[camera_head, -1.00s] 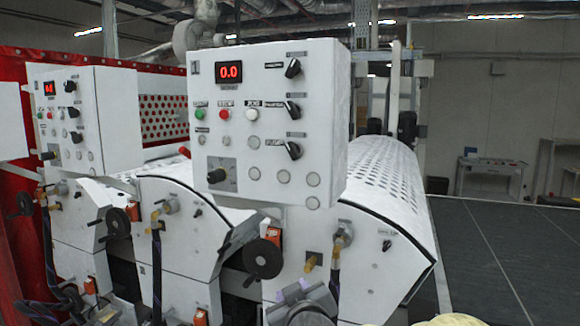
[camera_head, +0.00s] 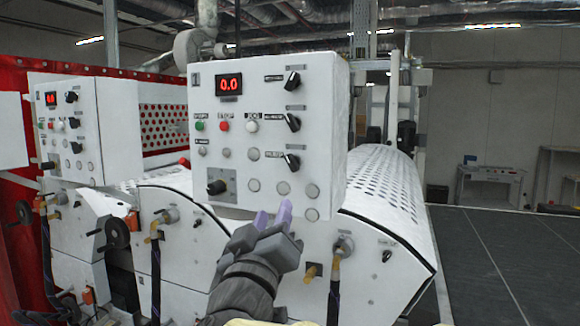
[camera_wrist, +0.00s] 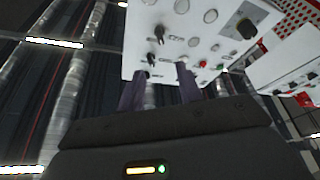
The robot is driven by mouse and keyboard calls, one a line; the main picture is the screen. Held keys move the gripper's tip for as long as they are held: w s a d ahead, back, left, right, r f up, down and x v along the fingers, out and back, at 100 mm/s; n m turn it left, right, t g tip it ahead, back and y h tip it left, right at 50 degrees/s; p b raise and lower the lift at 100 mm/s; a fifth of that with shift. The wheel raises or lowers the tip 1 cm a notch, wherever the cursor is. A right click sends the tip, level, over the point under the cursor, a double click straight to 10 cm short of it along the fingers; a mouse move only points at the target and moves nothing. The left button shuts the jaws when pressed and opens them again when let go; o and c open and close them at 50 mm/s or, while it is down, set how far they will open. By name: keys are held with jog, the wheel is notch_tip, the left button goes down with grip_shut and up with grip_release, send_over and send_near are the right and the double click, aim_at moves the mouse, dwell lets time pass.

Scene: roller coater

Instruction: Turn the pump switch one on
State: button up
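The white control panel (camera_head: 312,185) faces me in the head view with a red 0.0 display (camera_head: 229,84). Down its right side sit three black rotary switches: a top one (camera_head: 292,81), a middle one (camera_head: 292,122) and a lower one (camera_head: 291,161). Their labels are too blurred to tell which is pump switch one.
The panel also carries a green button (camera_head: 199,126), a red button (camera_head: 224,126), a white button (camera_head: 251,127) and a larger black knob (camera_head: 216,187). A second panel (camera_head: 120,130) stands at left. Machine covers with a perforated roller guard (camera_head: 385,190) lie below and behind.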

aim_at(290, 165)
jog(key=p+x, duration=0.7)
jog(key=x, duration=1)
jog(key=shift+c, duration=0.3)
grip_shut()
